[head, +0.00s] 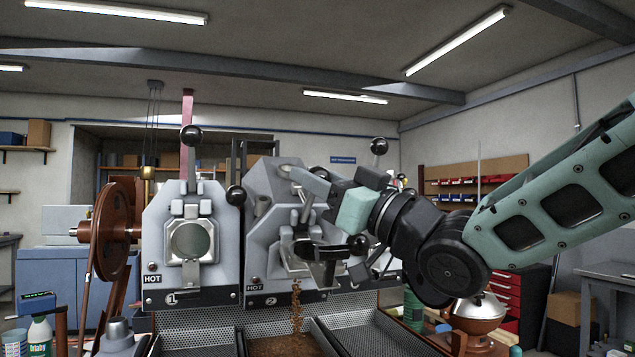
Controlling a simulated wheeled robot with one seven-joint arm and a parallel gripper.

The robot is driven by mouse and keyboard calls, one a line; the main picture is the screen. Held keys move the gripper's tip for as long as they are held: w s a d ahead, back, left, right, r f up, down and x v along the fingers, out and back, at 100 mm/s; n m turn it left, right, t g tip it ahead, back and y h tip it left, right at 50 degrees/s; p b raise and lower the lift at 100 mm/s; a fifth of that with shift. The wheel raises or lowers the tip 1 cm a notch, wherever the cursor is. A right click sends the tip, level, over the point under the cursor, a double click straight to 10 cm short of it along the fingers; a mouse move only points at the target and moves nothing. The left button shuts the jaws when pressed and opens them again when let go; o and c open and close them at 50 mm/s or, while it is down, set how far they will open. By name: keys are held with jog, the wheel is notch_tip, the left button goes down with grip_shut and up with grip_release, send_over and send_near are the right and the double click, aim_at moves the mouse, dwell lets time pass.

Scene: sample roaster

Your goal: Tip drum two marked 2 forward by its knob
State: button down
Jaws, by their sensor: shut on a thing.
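Drum two (262,226), grey with a "2" plate (271,300) beside a HOT label, stands in the middle of the head view. Its front part (302,258) leans forward and down. A stream of brown beans (297,305) falls from it into the tray below (280,346). My gripper (312,190) reaches in from the right and is shut at the upper front of the drum. The tipping knob is hidden between its fingers. A black ball (358,243) shows just below my gripper.
Drum one (157,230), marked 1, stands upright at left with its black knob (192,135) on top. Another black knob (379,146) rises behind my gripper. A brown flywheel (117,230) is at far left. A copper-coloured vessel (478,312) stands at lower right, below my arm.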

jog(key=shift+s+a+f, duration=0.1)
jog(key=shift+f, duration=0.25)
jog(key=c, duration=1.2)
grip_release()
jog(key=shift+o, duration=1.2)
jog(key=shift+r, duration=0.15)
jog(key=b+v, duration=0.4)
jog(key=v, duration=1.3)
jog(key=shift+s+d, duration=0.2)
jog(key=shift+d, duration=0.15)
